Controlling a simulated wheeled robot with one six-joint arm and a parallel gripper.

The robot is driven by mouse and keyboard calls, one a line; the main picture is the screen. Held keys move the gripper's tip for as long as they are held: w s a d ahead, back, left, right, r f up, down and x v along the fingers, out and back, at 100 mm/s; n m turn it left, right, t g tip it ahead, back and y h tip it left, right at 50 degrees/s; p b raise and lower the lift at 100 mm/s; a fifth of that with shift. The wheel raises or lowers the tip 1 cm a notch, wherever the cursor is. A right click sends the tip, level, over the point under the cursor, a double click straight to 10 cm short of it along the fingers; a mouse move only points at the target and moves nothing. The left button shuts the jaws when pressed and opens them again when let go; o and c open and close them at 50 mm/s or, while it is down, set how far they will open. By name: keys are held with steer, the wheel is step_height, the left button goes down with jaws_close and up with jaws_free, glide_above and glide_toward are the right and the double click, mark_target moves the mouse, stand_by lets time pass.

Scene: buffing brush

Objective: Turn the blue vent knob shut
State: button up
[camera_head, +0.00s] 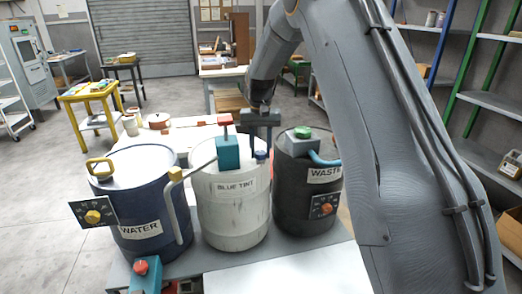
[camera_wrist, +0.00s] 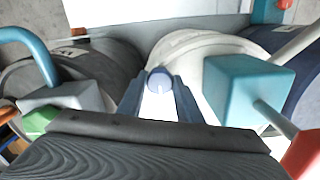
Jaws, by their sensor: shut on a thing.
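The blue vent knob (camera_head: 261,155) sits on top of the white drum (camera_head: 232,213) labelled BLUE TINT, near its right rim. My gripper (camera_head: 262,138) reaches down to it from above. In the wrist view the knob (camera_wrist: 159,79) shows as a round blue-violet cap between the tips of my two fingers (camera_wrist: 159,92). My gripper is shut on the knob. The knob's sides are partly hidden by the fingers, and how far it is turned cannot be told.
A teal valve block (camera_head: 228,153) with a red handle (camera_head: 225,119) stands close left of my gripper. The dark WASTE drum (camera_head: 290,180) with a green cap (camera_head: 302,132) is at the right.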

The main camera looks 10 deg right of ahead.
mark_target(261, 153)
steer(key=o, duration=1)
steer(key=shift+o, duration=0.2)
steer(key=shift+r, duration=0.15)
step_height(261, 153, up, 8)
steer(key=shift+f+b, duration=0.15)
steer(key=shift+b, duration=0.9)
steer(key=shift+s, duration=0.1)
steer(key=s+f+n, duration=0.1)
steer(key=s+f, duration=0.2)
steer(key=s, duration=0.8)
steer(key=s+f+n, duration=0.1)
steer(key=s+f, duration=0.3)
steer(key=s, duration=0.8)
steer(key=s+f, duration=0.3)
steer(key=s, duration=0.8)
steer(key=shift+s+d+f+n+t, duration=0.15)
steer(key=shift+f+n+t, duration=0.25)
